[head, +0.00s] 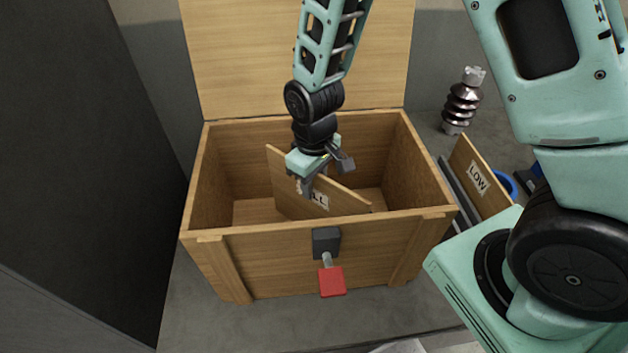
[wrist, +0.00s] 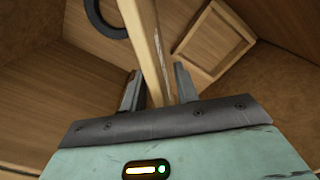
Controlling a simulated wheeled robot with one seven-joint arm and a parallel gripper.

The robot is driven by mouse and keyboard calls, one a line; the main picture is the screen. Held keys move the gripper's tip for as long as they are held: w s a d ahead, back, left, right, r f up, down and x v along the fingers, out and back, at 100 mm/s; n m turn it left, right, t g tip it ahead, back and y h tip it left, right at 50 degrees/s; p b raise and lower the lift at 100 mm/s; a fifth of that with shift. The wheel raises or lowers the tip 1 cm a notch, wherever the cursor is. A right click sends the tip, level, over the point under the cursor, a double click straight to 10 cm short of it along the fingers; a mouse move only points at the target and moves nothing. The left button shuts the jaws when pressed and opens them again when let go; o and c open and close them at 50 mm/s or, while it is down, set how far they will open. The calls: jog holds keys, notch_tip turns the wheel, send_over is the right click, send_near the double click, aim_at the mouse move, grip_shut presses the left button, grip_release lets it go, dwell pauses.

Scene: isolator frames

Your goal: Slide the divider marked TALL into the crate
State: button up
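The divider marked TALL (head: 285,189) is a thin wooden board inside the open wooden crate (head: 212,240). It stands at a slant across the crate, its right end near the front wall; its lower edge is hidden. My gripper (head: 323,176) covers part of its label, leaving the last letters showing. In the wrist view, the board (wrist: 146,45) runs between the two fingers of my gripper (wrist: 158,82), with narrow gaps apparent on both sides. The fingers look open around its top edge. I cannot tell whether the board sits in any guides.
The lid (head: 250,60) stands open behind. A red-tagged latch (head: 332,281) hangs on the crate's front. To the right are a board marked LOW (head: 480,183), a blue ring-shaped thing (head: 510,186) and a dark ribbed insulator (head: 460,103). A dark panel (head: 85,140) bounds the left.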

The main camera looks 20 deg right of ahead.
jog(key=shift+r, duration=0.1)
notch_tip(320, 180, up, 12)
jog(key=shift+f, duration=0.25)
jog(key=shift+s+a+r, duration=0.1)
jog(key=shift+s+r, duration=0.05)
jog(key=shift+r, duration=0.15)
jog(key=s+a+r+n, duration=0.1)
jog(key=s+a+r, duration=0.1)
jog(key=s, duration=0.7)
jog(key=s+a+r+n, duration=0.1)
jog(key=s+a+r, duration=0.1)
jog(key=s, duration=0.7)
jog(key=shift+s+a+r+y, duration=0.2)
jog(key=shift+a+y, duration=0.1)
jog(key=shift+a, duration=0.45)
jog(key=shift+o, duration=0.4)
